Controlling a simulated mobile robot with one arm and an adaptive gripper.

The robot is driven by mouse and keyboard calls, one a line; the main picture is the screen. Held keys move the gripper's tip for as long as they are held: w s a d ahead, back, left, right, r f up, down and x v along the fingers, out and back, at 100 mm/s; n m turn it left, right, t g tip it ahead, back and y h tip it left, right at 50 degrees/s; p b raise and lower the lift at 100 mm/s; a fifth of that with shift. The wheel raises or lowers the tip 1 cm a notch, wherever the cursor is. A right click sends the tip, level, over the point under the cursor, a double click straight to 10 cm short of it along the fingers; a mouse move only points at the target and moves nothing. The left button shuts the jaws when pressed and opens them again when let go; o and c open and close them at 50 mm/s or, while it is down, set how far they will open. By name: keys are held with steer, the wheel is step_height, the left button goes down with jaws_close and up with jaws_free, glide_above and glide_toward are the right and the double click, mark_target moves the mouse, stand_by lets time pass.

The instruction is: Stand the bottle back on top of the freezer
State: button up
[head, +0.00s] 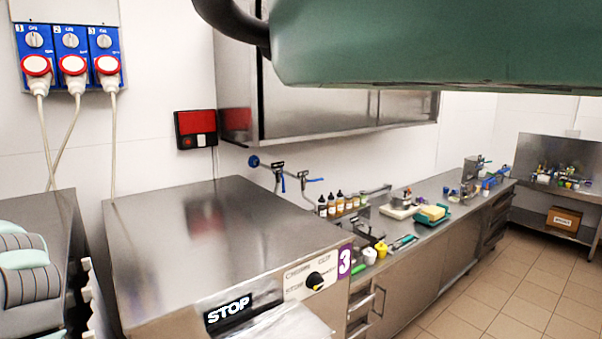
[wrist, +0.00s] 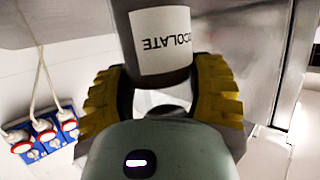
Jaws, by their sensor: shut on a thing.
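A dark bottle (wrist: 163,79) with a white label reading "…COLATE" is between the yellow-and-black fingers of my gripper (wrist: 162,92) in the wrist view. The fingers are shut on it, and the lettering appears upside down there. The bottle's far end runs out of the top of that view. Neither the bottle nor my gripper shows in the head view. The steel freezer (head: 190,240) marked 3 and STOP stands at front centre in the head view, its flat top bare.
My green arm covers the head view's upper right. A steel cabinet (head: 330,110) hangs behind the freezer. Several small bottles (head: 340,205) stand on the counter (head: 440,205) to the right. Tiled floor (head: 480,290) is clear. Red-and-blue sockets (head: 72,66) are on the wall.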

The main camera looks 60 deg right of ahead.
steer(key=shift+f+b, duration=0.3)
steer(key=shift+b, duration=0.1)
steer(key=o, duration=1.3)
steer(key=shift+c, duration=0.2)
steer(key=shift+r, duration=0.1)
steer(key=shift+r+p, duration=0.15)
steer(key=shift+p, duration=0.2)
steer(key=shift+s+d+b, duration=0.15)
steer(key=shift+b, duration=0.15)
steer(key=b+v, duration=0.5)
steer(key=v, duration=0.6)
steer(key=shift+s, duration=0.35)
steer(key=shift+d, duration=0.15)
